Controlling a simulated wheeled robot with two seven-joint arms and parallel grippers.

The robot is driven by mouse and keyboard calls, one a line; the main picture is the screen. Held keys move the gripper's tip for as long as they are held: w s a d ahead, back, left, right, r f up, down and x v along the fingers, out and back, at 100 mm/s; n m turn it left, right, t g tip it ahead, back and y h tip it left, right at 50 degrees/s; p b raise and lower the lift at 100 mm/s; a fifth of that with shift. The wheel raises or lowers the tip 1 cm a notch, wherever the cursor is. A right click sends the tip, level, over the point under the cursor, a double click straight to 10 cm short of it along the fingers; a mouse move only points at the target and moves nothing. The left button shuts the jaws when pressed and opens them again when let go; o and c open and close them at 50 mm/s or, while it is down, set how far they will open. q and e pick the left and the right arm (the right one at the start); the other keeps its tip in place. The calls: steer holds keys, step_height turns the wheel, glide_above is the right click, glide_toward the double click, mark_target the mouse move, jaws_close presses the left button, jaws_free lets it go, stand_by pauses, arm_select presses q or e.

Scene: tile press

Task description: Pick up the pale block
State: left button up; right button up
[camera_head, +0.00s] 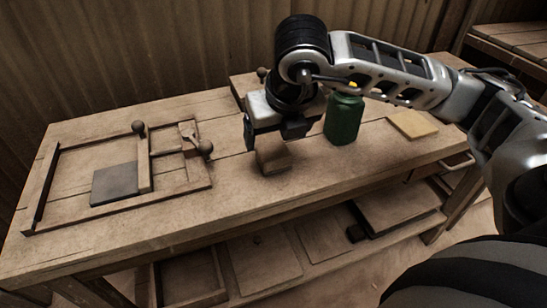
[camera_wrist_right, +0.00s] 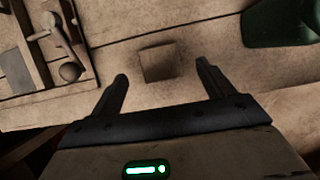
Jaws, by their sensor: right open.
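The pale block (camera_head: 273,158) stands on the workbench beneath my right gripper in the head view. Its top shows between and just beyond the fingertips in the right wrist view (camera_wrist_right: 160,63). My right gripper (camera_head: 272,134) is open, its two fingers spread to either side of the block; it also shows in the right wrist view (camera_wrist_right: 162,72). The gripper hides part of the block in the head view. I cannot tell whether a finger touches it. My left gripper is not in view.
A green jar (camera_head: 343,119) stands close to the right of the block. A wooden frame (camera_head: 128,217) with a dark tile (camera_head: 115,184) and knobbed levers lies at the left. A flat tan tile (camera_head: 412,124) lies at the right. The bench front near the block is clear.

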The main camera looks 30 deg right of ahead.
mark_target(274, 151)
steer(key=shift+s+x, duration=0.15)
steer(key=shift+x, duration=1.35)
steer(key=shift+s+x, duration=0.1)
steer(key=shift+x, duration=1.35)
steer(key=shift+a+f, duration=0.1)
steer(key=shift+a, duration=0.05)
steer(key=c, duration=1.1)
